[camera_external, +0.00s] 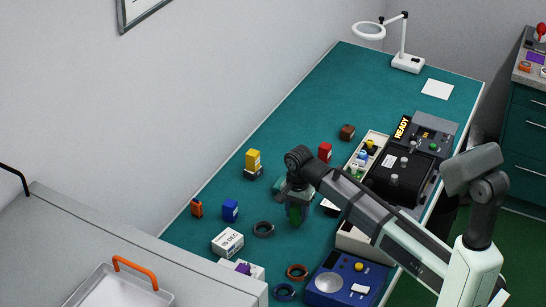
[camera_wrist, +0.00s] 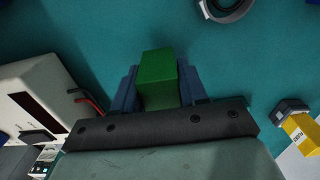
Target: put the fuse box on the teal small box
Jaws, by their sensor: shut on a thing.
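My gripper (camera_wrist: 158,88) is shut on a green box (camera_wrist: 158,66), one finger on each side of it. In the external view the green box (camera_external: 297,216) hangs below my gripper (camera_external: 298,200), over the mat. A small teal patch (camera_external: 279,186) shows just left of my gripper and may be the teal small box; my wrist hides much of that spot. No teal box stands out from the teal mat in the wrist view.
A yellow box (camera_external: 253,160) stands on a dark block. Blue (camera_external: 230,210), orange (camera_external: 196,208), red (camera_external: 325,151) and brown (camera_external: 347,132) boxes stand apart. A dark ring (camera_external: 263,229) lies near my gripper. A white device (camera_wrist: 45,95) with leads is close on the left in the wrist view.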

